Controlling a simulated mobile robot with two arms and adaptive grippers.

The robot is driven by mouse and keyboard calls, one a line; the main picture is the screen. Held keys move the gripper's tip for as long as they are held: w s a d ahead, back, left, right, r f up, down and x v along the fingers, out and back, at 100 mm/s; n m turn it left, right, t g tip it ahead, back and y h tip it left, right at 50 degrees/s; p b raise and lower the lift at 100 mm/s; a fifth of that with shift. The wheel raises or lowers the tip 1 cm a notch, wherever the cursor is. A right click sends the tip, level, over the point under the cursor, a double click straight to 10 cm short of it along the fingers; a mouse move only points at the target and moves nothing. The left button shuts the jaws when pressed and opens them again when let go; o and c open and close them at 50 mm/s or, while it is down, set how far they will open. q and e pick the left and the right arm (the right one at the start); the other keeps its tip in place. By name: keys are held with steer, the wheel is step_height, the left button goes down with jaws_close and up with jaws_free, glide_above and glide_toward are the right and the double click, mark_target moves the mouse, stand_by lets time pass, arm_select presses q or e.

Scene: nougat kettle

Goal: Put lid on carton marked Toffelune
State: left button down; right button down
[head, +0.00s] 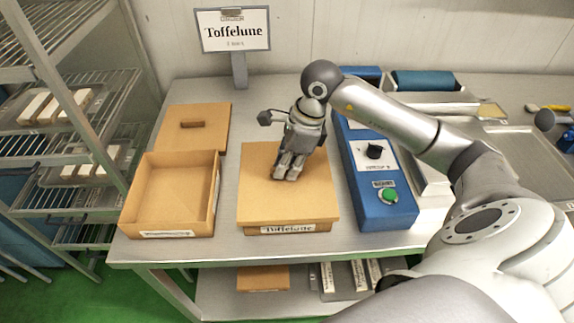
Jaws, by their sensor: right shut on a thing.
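The carton marked Toffelune (281,230) stands on the steel table, its label facing the front. A flat tan lid (258,195) covers it from above. The lid's right side juts out past the carton's front face, and I cannot tell whether it rests on the carton or hangs just above it. My right gripper (287,172) points down at the middle of the lid and is shut, apparently on the lid's handle, which the fingers hide. My left gripper is not in view.
An open, empty carton (128,207) stands to the left, with another handled lid (213,138) behind it. A blue control box (372,190) with a green button is close on the right. A Toffelune sign (233,44) stands behind. Wire racks (95,195) are at far left.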

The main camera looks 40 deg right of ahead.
stand_by(0.3)
steer(key=c, duration=0.9)
jaws_free()
steer(key=shift+r, duration=0.1)
steer(key=shift+r+p, duration=2.5)
steer(key=shift+r, duration=1.45)
steer(key=shift+f, duration=0.1)
